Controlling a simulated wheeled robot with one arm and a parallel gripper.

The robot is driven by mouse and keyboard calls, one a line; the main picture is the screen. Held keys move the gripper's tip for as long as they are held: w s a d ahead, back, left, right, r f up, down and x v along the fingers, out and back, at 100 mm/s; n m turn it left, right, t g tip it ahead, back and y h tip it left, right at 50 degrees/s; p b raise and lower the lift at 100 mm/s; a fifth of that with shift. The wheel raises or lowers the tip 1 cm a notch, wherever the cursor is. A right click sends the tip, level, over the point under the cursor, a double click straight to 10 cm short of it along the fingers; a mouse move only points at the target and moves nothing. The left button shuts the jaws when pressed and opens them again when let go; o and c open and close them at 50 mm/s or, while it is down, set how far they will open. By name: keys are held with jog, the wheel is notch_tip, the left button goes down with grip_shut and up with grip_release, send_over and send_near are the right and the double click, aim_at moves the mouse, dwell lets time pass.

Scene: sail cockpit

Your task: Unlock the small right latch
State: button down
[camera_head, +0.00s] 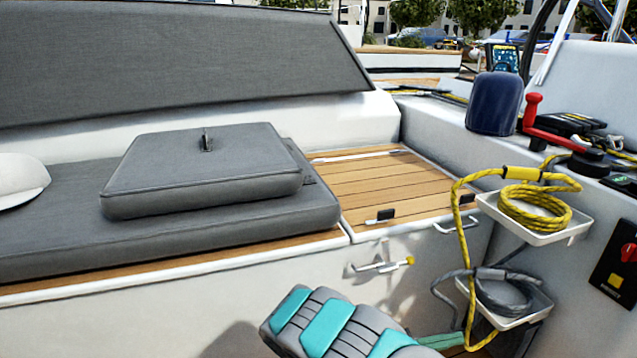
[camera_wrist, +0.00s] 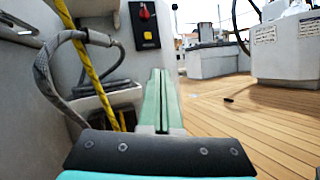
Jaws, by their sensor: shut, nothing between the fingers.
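The wooden locker lid (camera_head: 395,180) is shut beside the grey cushion. A small dark latch (camera_head: 380,216) with a white part sits at the lid's front edge. Another small dark fitting (camera_head: 467,199) is at the lid's right edge, above a white handle (camera_head: 457,224). I cannot tell which is the named right latch, or whether either is locked. My gripper (camera_head: 462,339) is shut and empty, low and in front of the locker, below these fittings. Its green fingers also show in the wrist view (camera_wrist: 161,75), pointing away from the latches, which are out of that view.
A metal fitting with a yellow knob (camera_head: 383,266) sticks out of the locker front. Shelves with yellow rope (camera_head: 535,207) and grey rope (camera_head: 500,292) are close on the right. Open deck (camera_wrist: 250,110) lies right in the wrist view.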

jog(key=s+d+r+m+g+y+p, duration=0.35)
jog(key=s+r+m+g+y, duration=0.45)
jog(key=s+r+m+y, duration=0.75)
jog(key=s+a+r+t+y+p, duration=0.1)
jog(key=s+a+t+y, duration=0.2)
jog(key=s+a, duration=0.3)
jog(key=s+a+r+n+t+y+p, duration=0.1)
jog(key=s+a+t+y+p, duration=0.1)
jog(key=s+a, duration=0.4)
jog(key=a+t+y, duration=0.1)
jog(key=a+t, duration=0.1)
jog(key=a, duration=0.3)
jog(key=shift+s+r+t+y, duration=0.15)
jog(key=shift+t+y, duration=0.2)
jog(key=shift+t, duration=0.05)
jog(key=c, duration=1.6)
grip_release()
